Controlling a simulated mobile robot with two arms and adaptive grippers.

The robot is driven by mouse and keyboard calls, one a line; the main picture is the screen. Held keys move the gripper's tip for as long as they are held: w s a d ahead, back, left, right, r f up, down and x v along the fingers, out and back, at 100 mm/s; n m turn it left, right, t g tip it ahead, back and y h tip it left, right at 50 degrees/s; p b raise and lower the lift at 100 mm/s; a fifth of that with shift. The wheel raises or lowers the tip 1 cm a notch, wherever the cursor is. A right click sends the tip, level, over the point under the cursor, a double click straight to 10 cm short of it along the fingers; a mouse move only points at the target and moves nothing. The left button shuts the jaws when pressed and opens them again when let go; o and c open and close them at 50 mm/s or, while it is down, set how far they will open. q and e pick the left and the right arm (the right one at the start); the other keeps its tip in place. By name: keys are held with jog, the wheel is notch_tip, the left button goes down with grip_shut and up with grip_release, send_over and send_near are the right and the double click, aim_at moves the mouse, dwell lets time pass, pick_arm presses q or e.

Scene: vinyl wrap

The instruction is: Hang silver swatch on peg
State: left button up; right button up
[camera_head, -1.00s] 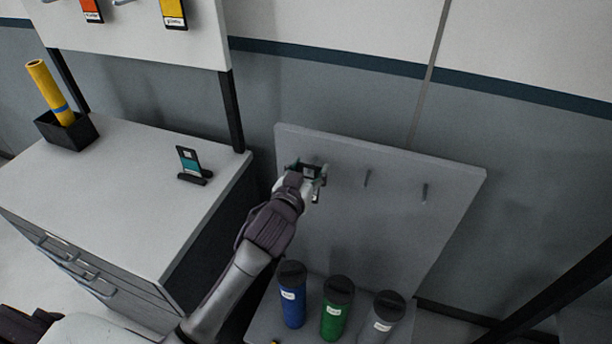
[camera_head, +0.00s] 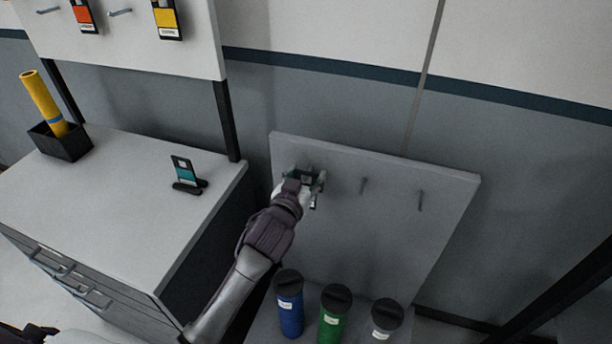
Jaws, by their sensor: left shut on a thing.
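My left gripper (camera_head: 306,179) is at the upper left of the grey peg board (camera_head: 388,232), close to its face. It is shut on a small swatch (camera_head: 313,201), of which only a dark and pale lower bit shows past the fingers. Its colour is hidden, and I cannot tell whether it touches a peg. Two bare pegs stick out of the board to the right, a middle peg (camera_head: 363,186) and a right peg (camera_head: 420,200). My right gripper is not clearly in view.
A teal swatch (camera_head: 184,171) stands in a holder on the cabinet (camera_head: 125,205). A yellow roll (camera_head: 43,101) stands in a black box. Orange (camera_head: 84,16) and yellow (camera_head: 165,17) swatches hang upper left.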

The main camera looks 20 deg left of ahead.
pick_arm(q)
jog(key=o, duration=1.2)
